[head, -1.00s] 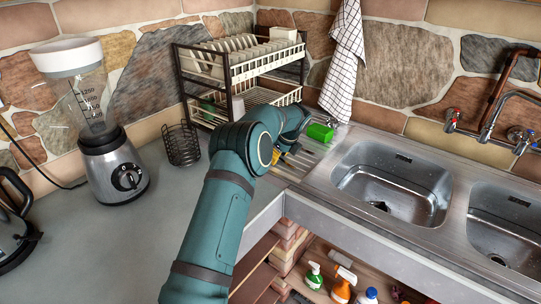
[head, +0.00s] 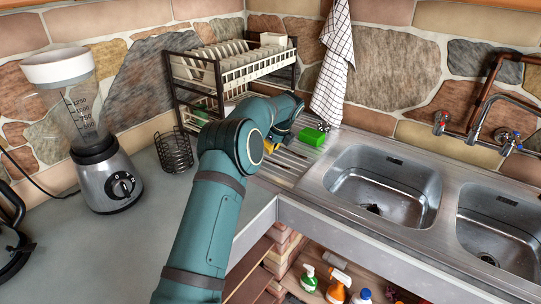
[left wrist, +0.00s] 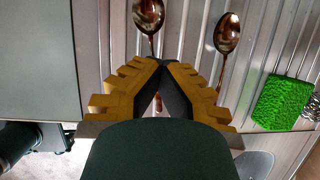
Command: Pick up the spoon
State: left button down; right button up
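My left gripper (left wrist: 160,68) has its yellow-backed fingers drawn together at the tips, around the handle of a shiny brown-toned spoon (left wrist: 148,14). The spoon's bowl lies beyond the fingertips, and a bit of handle shows between the fingers. A second spoon (left wrist: 227,34) lies to the right on the ribbed metal drainboard (left wrist: 190,38), apart from the fingers. In the head view my left gripper (head: 270,146) is low over the drainboard left of the sink, mostly hidden by my arm. My right gripper is in neither view.
A green sponge (head: 313,137) lies just right of the gripper. A dish rack (head: 232,70) stands behind, with a wire basket (head: 174,150) and a blender (head: 98,140) to the left. Two sink basins (head: 383,185) are on the right; a checked towel (head: 333,70) hangs behind.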

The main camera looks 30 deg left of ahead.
pick_arm(q)
notch_tip(320, 180, up, 4)
jog(key=shift+r+p, duration=0.15)
jog(key=shift+p, duration=0.25)
jog(key=shift+c, duration=1.7)
grip_release()
